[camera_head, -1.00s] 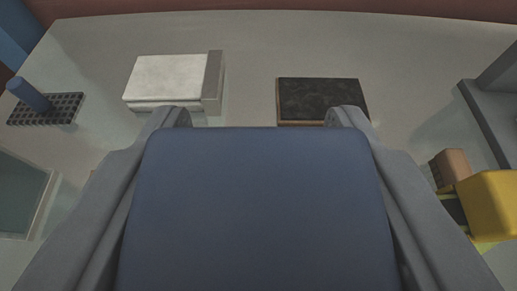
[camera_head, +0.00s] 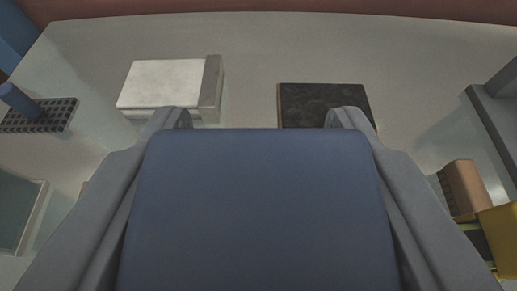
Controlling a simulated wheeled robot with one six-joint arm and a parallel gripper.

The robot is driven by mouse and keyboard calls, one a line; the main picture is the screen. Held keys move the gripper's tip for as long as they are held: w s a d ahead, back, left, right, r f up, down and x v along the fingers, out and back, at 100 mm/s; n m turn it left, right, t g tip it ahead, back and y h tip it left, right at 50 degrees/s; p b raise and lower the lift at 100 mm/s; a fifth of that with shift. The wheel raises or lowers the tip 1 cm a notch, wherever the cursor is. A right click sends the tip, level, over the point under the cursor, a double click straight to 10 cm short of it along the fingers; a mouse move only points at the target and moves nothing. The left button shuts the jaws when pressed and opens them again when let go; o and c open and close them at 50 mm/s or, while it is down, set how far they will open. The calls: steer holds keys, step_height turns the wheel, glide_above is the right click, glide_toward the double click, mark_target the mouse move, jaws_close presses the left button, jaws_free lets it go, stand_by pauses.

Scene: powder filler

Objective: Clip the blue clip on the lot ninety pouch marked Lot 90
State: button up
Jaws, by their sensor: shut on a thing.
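A large blue block-like thing (camera_head: 258,215), which looks like the blue clip seen close up, fills the middle of the view. My gripper (camera_head: 258,122) is shut on it, with one grey finger along each side. It hides much of the table below. I cannot make out a pouch marked Lot 90; no lettering is readable.
A white box (camera_head: 165,85) and a dark flat slab (camera_head: 325,104) lie beyond my fingers. A black grid rack (camera_head: 58,114) with a blue peg (camera_head: 20,101) stands left, above a framed panel (camera_head: 15,210). Brown (camera_head: 468,187) and yellow (camera_head: 500,235) blocks and a grey structure (camera_head: 497,110) stand right.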

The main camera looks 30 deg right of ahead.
steer(key=shift+f, duration=2.7)
steer(key=shift+f, duration=0.9)
steer(key=o, duration=1)
steer(key=v, duration=1.7)
steer(key=s+a+f+n+t+y, duration=0.2)
steer(key=s+a, duration=0.3)
steer(key=a, duration=0.5)
steer(key=s+a+f+n+t+y, duration=0.2)
steer(key=s+a, duration=0.2)
steer(key=a, duration=0.7)
steer(key=s+a+f+n+t+y, duration=0.2)
steer(key=s+a, duration=0.3)
steer(key=a, duration=0.5)
steer(key=shift+s+a+y, duration=0.3)
steer(key=shift+a+y, duration=0.05)
steer(key=shift+y, duration=0.15)
